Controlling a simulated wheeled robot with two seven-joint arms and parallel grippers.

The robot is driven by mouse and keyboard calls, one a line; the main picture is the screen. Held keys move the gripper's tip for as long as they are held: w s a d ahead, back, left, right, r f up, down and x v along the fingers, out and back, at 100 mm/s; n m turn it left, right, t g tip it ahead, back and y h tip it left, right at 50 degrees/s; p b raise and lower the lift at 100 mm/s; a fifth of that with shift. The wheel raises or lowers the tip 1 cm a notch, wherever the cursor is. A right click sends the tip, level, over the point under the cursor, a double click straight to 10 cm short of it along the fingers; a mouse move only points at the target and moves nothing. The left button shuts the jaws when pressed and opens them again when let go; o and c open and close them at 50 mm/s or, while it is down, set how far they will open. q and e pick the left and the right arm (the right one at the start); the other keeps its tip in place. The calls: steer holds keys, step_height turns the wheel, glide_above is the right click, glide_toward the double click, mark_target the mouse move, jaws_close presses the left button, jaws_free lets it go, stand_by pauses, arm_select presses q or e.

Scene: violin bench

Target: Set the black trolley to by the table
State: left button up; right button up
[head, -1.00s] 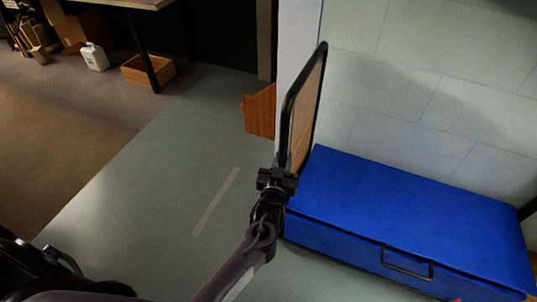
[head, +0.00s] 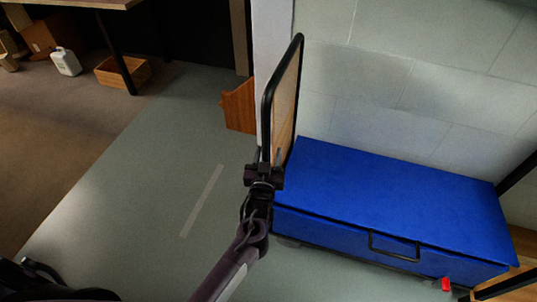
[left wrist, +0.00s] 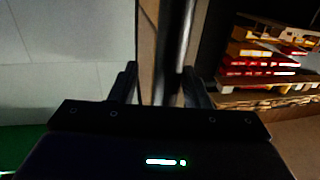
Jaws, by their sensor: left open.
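The black trolley shows as a tall black tube handle (head: 268,105) with a wooden panel inside it, at the left end of a long blue case (head: 395,205). The case hides most of the trolley's deck. My left gripper (head: 264,172) is at the lower part of the handle. In the left wrist view my left gripper (left wrist: 160,85) is open, with the dark tube (left wrist: 178,45) between or just beyond its fingers; contact cannot be told. A table (head: 85,3) with a dark leg stands at the upper left. My right gripper is out of view.
A pale wall (head: 420,85) stands behind the case. A small brown wooden piece (head: 239,107) is by the wall's edge. A wooden crate (head: 123,72) and a white jug (head: 66,62) are near the table. A red object (head: 446,284) is at lower right. The grey-green floor at left is clear.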

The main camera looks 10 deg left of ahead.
arm_select(q)
steer(key=s+d, duration=0.1)
steer(key=s, duration=0.6)
steer(key=shift+s, duration=0.35)
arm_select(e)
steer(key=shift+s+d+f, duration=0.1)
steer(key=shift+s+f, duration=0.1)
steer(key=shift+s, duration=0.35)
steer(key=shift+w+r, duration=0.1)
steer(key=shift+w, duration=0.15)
